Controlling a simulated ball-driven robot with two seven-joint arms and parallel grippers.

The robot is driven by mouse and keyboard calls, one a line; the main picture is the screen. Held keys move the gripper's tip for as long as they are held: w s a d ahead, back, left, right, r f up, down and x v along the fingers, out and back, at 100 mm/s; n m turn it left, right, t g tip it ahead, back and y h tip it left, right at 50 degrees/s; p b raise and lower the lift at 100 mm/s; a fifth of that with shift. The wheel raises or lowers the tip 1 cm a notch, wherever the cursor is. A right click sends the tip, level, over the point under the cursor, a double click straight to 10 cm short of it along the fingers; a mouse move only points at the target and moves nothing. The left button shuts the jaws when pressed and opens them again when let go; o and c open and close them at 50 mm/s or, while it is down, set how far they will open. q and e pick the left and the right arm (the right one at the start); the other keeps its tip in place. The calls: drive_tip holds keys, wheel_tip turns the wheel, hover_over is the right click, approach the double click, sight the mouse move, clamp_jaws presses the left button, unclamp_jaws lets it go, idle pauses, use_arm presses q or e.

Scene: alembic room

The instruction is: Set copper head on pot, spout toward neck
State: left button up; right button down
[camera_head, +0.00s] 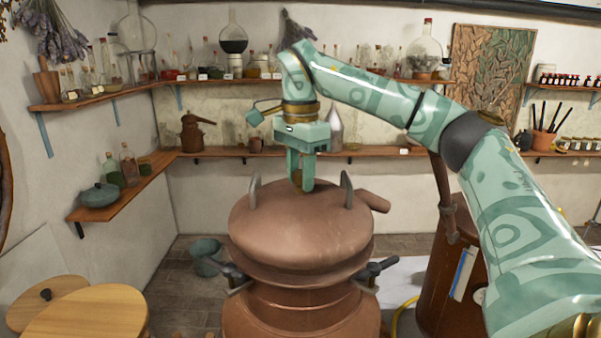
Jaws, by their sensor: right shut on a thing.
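The copper head (285,225) is a wide reddish-brown dome with two grey upright handles and a short spout (375,202) at its back right. The spout points right, toward the upright copper neck (446,195). My right gripper (301,185) reaches down from above and is shut on the top middle of the head, between the handles; the grip itself is partly hidden by the fingers. The copper pot (300,318) is directly below the head, with dark clamps at its sides. The head looks level; I cannot tell whether its rim touches the pot. My left gripper is out of view.
A second copper vessel (440,285) stands at the right, partly behind my right arm. A round wooden table (90,315) is at the lower left, and a green-grey bucket (206,257) stands on the floor. Wall shelves (230,152) with glassware run behind.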

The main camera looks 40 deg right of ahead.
drive_tip(key=shift+f, duration=0.1)
idle(0.6)
drive_tip(key=c, duration=1)
unclamp_jaws()
drive_tip(key=shift+o, duration=0.3)
drive_tip(key=shift+s+a, duration=0.1)
drive_tip(key=shift+f, duration=0.1)
drive_tip(key=shift+r, duration=0.5)
wheel_tip(320, 180, up, 16)
drive_tip(key=shift+f, duration=0.25)
